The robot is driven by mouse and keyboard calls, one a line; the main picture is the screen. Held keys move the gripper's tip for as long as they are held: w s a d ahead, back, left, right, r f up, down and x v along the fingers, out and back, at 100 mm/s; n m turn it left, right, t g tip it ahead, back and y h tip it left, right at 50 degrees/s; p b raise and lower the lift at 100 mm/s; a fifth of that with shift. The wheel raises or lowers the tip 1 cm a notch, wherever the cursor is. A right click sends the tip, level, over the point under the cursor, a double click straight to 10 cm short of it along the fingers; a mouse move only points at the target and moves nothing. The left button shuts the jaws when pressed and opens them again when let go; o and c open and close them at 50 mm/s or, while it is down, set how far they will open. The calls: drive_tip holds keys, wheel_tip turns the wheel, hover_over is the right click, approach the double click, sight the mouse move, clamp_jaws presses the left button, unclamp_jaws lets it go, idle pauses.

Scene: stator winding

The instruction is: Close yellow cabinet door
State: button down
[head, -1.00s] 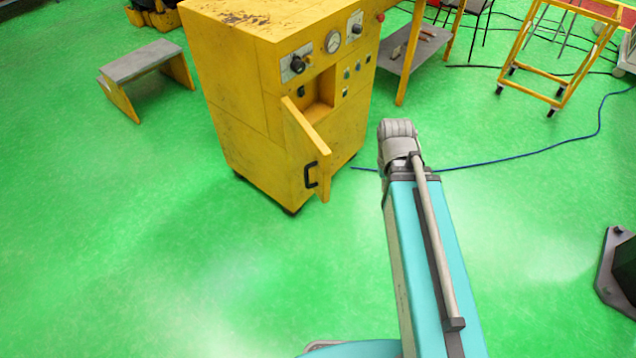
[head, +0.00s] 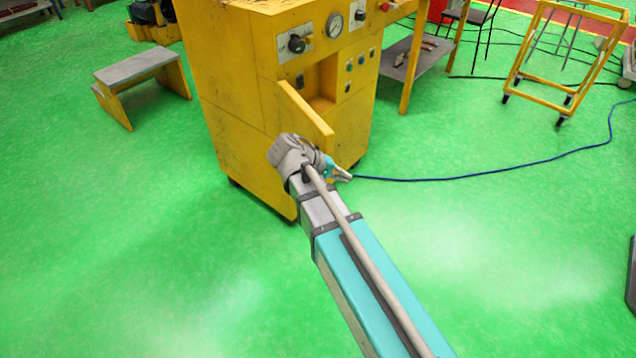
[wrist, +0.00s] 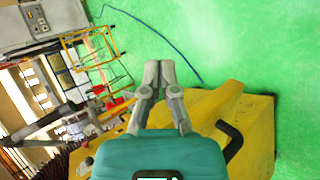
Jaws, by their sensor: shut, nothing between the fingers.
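The yellow cabinet (head: 225,90) stands upright on the green floor in the head view. Its yellow door (head: 305,108) is ajar, swung out from the front, with its lower part hidden behind my arm. In the wrist view the door (wrist: 250,125) fills the lower right, with its black handle (wrist: 232,143) beside my gripper. My gripper (wrist: 160,92) is shut and empty, its fingers over the yellow surface. In the head view my gripper (head: 343,175) shows at the right side of the door; I cannot tell whether it touches the door.
A grey-topped step stool (head: 140,68) stands to the left. A yellow trolley frame (head: 565,55) and a shelf table (head: 412,55) stand behind on the right. A blue cable (head: 480,172) lies on the floor right of the cabinet. The floor in front is clear.

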drive_tip(key=a+f+t+h+b, duration=0.1)
drive_tip(key=a+t+h+b, duration=0.1)
drive_tip(key=a+b, duration=0.4)
drive_tip(key=s+a+f+n+t+h+b, duration=0.1)
drive_tip(key=a+f+t+h+b, duration=0.1)
drive_tip(key=a+b, duration=0.5)
drive_tip(key=a+t+h, duration=0.1)
drive_tip(key=a+t, duration=0.1)
drive_tip(key=a, duration=0.4)
drive_tip(key=shift+a+f+n+h, duration=0.2)
drive_tip(key=shift+a+n+h, duration=0.1)
drive_tip(key=shift+a, duration=0.05)
drive_tip(key=shift+s+d, duration=0.1)
drive_tip(key=x, duration=1.4)
drive_tip(key=shift+t, duration=0.3)
